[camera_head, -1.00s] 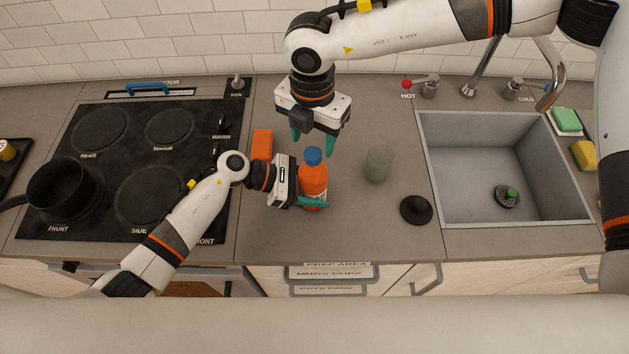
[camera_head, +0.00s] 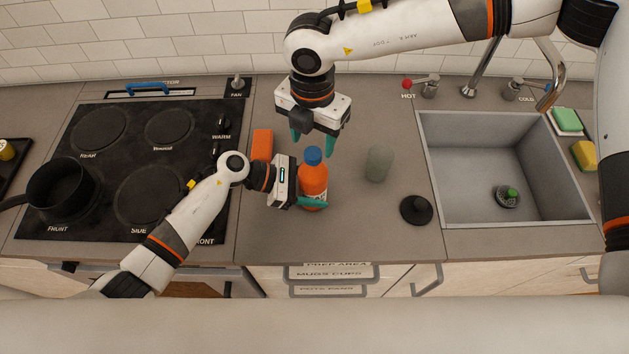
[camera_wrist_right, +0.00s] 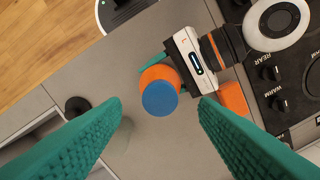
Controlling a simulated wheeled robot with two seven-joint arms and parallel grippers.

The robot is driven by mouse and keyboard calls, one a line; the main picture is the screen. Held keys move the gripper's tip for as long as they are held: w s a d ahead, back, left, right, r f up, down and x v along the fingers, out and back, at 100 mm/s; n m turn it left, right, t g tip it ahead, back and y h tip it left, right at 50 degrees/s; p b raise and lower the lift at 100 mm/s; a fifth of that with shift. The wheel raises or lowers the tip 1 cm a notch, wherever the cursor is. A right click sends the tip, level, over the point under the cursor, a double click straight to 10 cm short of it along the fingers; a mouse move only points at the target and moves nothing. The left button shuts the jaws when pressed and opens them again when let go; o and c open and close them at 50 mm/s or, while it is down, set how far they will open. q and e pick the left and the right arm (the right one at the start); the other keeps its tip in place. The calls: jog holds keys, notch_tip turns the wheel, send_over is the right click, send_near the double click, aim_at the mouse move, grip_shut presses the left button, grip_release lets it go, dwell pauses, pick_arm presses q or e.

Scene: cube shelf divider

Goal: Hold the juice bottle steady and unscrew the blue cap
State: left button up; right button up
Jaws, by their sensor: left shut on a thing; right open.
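The orange juice bottle (camera_head: 313,181) stands upright on the counter with its blue cap (camera_head: 313,156) on top. My left gripper (camera_head: 312,203) is shut around the bottle's body from the left, low down. My right gripper (camera_head: 314,146) points down above the bottle, open and empty, its teal fingers apart on either side of the cap in the picture. In the right wrist view the blue cap (camera_wrist_right: 160,98) lies between the two open fingers (camera_wrist_right: 155,133), a little beyond their tips and touching neither.
A clear glass (camera_head: 378,164) and a black round stopper-like object (camera_head: 416,209) stand right of the bottle. An orange box (camera_head: 262,145) is behind my left gripper. The sink (camera_head: 505,165) is right, the stove (camera_head: 135,170) left.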

aim_at(313, 153)
jog(key=shift+c, duration=0.7)
jog(key=shift+f, duration=1.8)
